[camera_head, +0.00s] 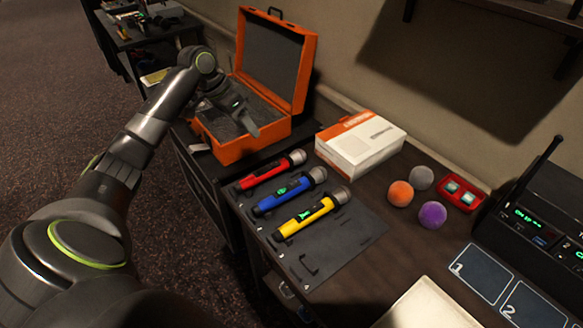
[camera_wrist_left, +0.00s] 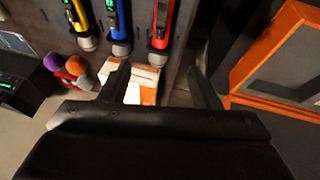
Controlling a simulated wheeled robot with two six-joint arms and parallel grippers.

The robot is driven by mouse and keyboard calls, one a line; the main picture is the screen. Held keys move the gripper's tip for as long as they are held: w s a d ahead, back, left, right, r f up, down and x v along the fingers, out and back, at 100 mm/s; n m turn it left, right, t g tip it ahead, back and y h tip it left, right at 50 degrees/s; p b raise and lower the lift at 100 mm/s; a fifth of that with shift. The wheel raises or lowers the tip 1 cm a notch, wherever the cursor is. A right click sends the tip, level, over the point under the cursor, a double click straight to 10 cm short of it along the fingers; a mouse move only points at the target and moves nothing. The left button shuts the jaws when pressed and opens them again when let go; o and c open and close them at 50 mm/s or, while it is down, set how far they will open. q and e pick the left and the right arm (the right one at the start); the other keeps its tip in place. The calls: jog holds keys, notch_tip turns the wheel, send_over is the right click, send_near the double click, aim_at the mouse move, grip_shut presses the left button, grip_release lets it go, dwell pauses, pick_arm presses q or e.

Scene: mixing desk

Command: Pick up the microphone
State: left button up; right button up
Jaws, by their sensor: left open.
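Three microphones lie side by side on a dark mat (camera_head: 345,254): a red one (camera_head: 273,171), a blue one (camera_head: 290,191) and a yellow one (camera_head: 312,214), each with a grey head. My left gripper (camera_head: 250,126) is over the open orange case, apart from the microphones, open and empty. In the left wrist view its two fingers (camera_wrist_left: 160,85) stand apart. There the red microphone (camera_wrist_left: 161,22), the blue microphone (camera_wrist_left: 119,25) and the yellow microphone (camera_wrist_left: 80,17) show at the top, beyond the fingers. My right gripper is not in view.
The open orange case (camera_head: 232,150) stands behind the microphones. A white and orange box (camera_head: 360,143) lies beside them. Orange (camera_head: 400,193), grey (camera_head: 420,178) and purple (camera_head: 432,215) foam balls and a red case (camera_head: 461,192) are to the right, near a black receiver (camera_head: 540,225) with an antenna.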

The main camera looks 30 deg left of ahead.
pick_arm(q)
jog(key=w+d+f, duration=0.1)
jog(key=f, duration=0.1)
jog(key=p, duration=0.1)
send_near(277, 163)
jog(key=x, duration=0.5)
jog(key=shift+a, duration=0.25)
jog(key=shift+w+f, duration=0.15)
jog(key=shift+f, duration=0.25)
jog(key=shift+w+d+f+p, duration=0.1)
jog(key=shift+d+f+p, duration=0.1)
jog(key=shift+p, duration=0.15)
jog(key=shift+p+x, duration=0.3)
jog(key=shift+x, duration=2.05)
jog(key=shift+w+a, duration=0.15)
jog(key=shift+a, duration=0.05)
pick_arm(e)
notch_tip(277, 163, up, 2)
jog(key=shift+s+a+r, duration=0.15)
pick_arm(q)
jog(key=shift+c, duration=0.4)
grip_shut()
